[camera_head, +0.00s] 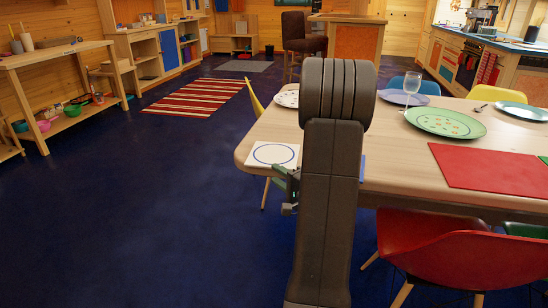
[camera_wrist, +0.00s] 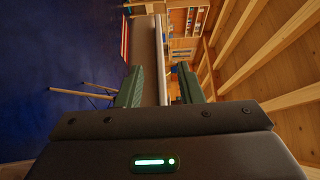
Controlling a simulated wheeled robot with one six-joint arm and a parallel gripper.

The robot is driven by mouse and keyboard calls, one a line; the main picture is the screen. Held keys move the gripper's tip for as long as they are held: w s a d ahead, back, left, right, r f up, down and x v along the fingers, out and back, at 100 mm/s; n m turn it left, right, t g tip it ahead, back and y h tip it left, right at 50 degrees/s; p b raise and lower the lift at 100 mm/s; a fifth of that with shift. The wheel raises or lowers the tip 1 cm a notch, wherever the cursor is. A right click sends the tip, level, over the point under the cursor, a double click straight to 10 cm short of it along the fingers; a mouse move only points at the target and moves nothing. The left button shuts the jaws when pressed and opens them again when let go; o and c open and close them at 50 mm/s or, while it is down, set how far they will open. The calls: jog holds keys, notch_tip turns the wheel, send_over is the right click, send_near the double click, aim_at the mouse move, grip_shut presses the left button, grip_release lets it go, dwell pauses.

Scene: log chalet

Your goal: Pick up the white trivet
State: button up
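The white trivet (camera_head: 273,154) is a flat square with a blue ring on it. It lies on the near left corner of the wooden dining table (camera_head: 395,165), close to the edge. My gripper (camera_head: 284,181) is at the table edge just below and right of the trivet, partly hidden by my arm. In the wrist view my gripper (camera_wrist: 160,88) has its green fingers wide apart, with a thin pale edge between them. I cannot tell whether that edge is the trivet or the tabletop, or whether the fingers touch it.
A red placemat (camera_head: 490,168), a green plate (camera_head: 444,122) and a wine glass (camera_head: 411,86) are on the table. A red chair (camera_head: 450,250) stands at its near side, and a yellow chair (camera_head: 255,100) at its left end. The dark blue floor on the left is clear.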

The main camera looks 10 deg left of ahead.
aim_at(267, 167)
jog(key=x, duration=0.3)
jog(key=shift+w+a+b, duration=0.15)
jog(key=shift+w+b, duration=0.05)
jog(key=shift+b, duration=0.1)
grip_shut()
jog(key=shift+r, duration=0.15)
